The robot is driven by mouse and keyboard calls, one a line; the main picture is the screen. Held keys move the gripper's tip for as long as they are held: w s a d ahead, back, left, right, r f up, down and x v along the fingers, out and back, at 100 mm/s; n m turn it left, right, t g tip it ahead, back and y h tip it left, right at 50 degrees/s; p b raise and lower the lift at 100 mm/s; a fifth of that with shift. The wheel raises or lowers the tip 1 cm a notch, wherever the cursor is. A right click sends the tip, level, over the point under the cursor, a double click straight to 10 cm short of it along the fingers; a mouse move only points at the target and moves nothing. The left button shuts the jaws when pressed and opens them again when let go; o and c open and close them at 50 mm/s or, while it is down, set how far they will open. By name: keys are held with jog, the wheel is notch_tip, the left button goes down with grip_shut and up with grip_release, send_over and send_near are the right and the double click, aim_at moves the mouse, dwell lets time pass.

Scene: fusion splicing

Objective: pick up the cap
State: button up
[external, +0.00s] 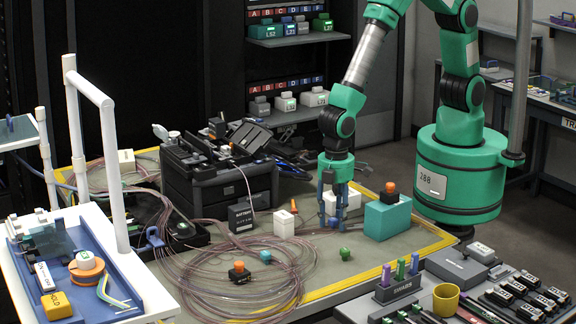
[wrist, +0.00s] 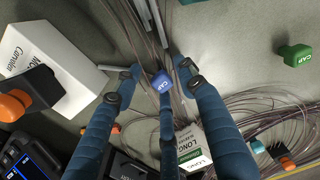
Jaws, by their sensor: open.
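A small blue cap (wrist: 162,82) marked "CAP" lies on the mat among thin clear tubes. My gripper (wrist: 157,86) is open, with its blue fingers around the blue cap; I cannot tell whether any finger touches it. In the external view my gripper (external: 335,215) points straight down, low over the mat, and the blue cap (external: 333,222) shows between the fingertips. A green cap (wrist: 294,56) stands apart on the right; the external view shows it nearer the camera (external: 345,254). A teal cap (external: 265,256) lies farther left.
A teal box (external: 388,217) with a black-and-orange piece on top stands right of my gripper. A white box (wrist: 50,60) is close on the left in the wrist view. Coiled tubes (external: 215,255) spread leftward. Bare mat lies around the green cap.

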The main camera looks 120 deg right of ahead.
jog(key=shift+c, duration=0.5)
jog(key=c, duration=0.7)
jog(key=shift+o, duration=0.2)
jog(key=shift+r, duration=0.1)
jog(key=shift+r, duration=0.55)
jog(key=shift+s+r+p, duration=0.25)
jog(key=shift+r+p, duration=0.15)
jog(key=shift+r, duration=0.25)
jog(key=shift+s+r+p, duration=0.2)
jog(key=shift+r+p, duration=0.2)
jog(key=shift+r, duration=0.2)
jog(key=s, duration=0.5)
jog(key=s+d+p, duration=0.1)
jog(key=s, duration=0.4)
jog(key=s+r+p, duration=0.1)
jog(key=s, duration=0.4)
jog(key=shift+d+r, duration=0.1)
jog(key=shift+d, duration=0.3)
